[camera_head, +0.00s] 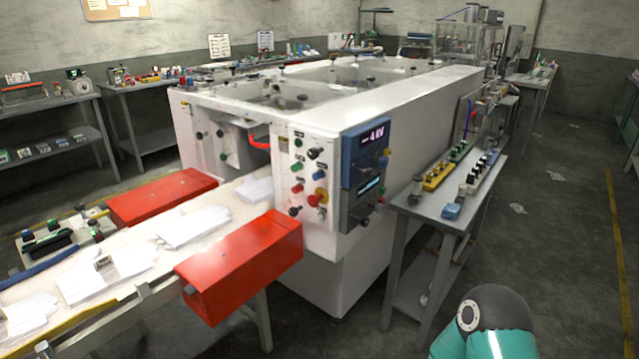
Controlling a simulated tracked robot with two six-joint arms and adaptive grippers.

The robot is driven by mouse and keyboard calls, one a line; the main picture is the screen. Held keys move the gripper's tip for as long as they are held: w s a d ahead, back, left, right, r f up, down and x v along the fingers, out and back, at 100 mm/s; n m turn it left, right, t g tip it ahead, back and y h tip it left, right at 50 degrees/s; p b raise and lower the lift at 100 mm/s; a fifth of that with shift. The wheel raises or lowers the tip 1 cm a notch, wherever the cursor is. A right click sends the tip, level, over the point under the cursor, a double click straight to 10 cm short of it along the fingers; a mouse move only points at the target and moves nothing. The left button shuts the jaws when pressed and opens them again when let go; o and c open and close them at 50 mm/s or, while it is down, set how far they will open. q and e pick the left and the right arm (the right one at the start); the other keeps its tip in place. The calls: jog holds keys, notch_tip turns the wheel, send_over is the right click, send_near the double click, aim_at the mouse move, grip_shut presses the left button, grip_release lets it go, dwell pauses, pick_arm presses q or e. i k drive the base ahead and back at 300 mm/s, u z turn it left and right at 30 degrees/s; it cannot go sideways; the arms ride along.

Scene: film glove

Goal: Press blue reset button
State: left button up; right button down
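A small blue button (316,176) sits on the white control panel (285,225) at the front corner of the large white machine. The labels are too small to read. Part of my teal and dark arm shows at the bottom right, well apart from the panel. Neither of my grippers is in view, so their state is hidden.
A conveyor (130,285) with white gloves runs into the machine between two red guards (240,262) (160,197). A grey side table (440,212) with colored parts stands right of the panel. Open floor (560,260) lies further right.

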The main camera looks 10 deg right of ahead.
aim_at(318, 174)
jog(key=z, duration=1.1)
jog(key=i, duration=0.15)
jog(key=u, duration=2.7)
jog(key=i, duration=0.1)
jog(key=u, duration=0.75)
jog(key=k, duration=1.25)
jog(key=z, duration=1)
jog(key=i, duration=0.65)
jog(key=z, duration=0.6)
jog(key=i, duration=0.55)
jog(key=u, duration=0.35)
